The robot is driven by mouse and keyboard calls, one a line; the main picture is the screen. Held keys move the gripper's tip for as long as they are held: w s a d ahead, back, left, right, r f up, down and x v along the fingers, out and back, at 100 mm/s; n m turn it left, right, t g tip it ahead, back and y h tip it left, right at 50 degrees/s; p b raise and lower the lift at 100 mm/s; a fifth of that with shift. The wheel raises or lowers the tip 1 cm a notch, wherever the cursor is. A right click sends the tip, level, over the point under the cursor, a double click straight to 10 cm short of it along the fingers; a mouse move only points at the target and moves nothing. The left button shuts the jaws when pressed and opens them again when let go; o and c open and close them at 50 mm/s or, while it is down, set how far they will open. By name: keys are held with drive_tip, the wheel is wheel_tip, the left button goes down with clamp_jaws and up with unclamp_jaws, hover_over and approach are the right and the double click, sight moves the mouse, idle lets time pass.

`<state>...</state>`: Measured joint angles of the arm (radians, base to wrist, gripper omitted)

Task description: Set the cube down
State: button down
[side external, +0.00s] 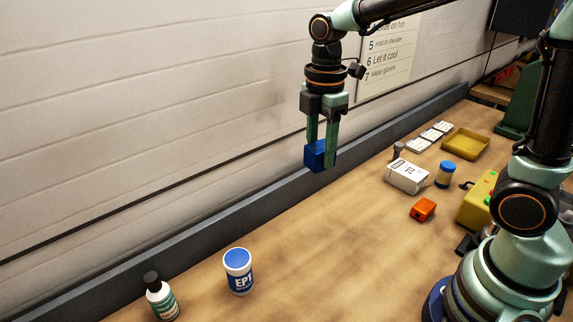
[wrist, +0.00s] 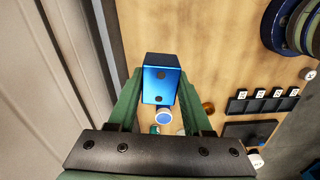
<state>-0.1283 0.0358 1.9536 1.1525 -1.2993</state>
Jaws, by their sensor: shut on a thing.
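The blue cube (side external: 317,157) is held between the two green fingers of my gripper (side external: 323,150). It hangs above the wooden bench, close to the grey rail along the wall in the side external view. In the wrist view, the cube (wrist: 160,80) sits between the fingertips of my gripper (wrist: 158,92), with two dark round marks on its near face. The fingers are shut on it. The wooden bench top (side external: 300,230) lies below, apart from the cube.
A white and blue tub (side external: 238,272) and a dark-capped bottle (side external: 161,297) stand at the front left. The bench middle is clear.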

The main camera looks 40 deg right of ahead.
drive_tip(key=d+n, duration=0.2)
drive_tip(key=d, duration=1.5)
hover_over(360, 201)
wheel_tip(360, 201, down, 15)
drive_tip(key=shift+s+r, duration=0.1)
drive_tip(key=shift+r, duration=0.1)
drive_tip(key=shift+f, duration=2.4)
drive_tip(key=shift+c, duration=1.6)
unclamp_jaws()
drive_tip(key=shift+f, duration=0.15)
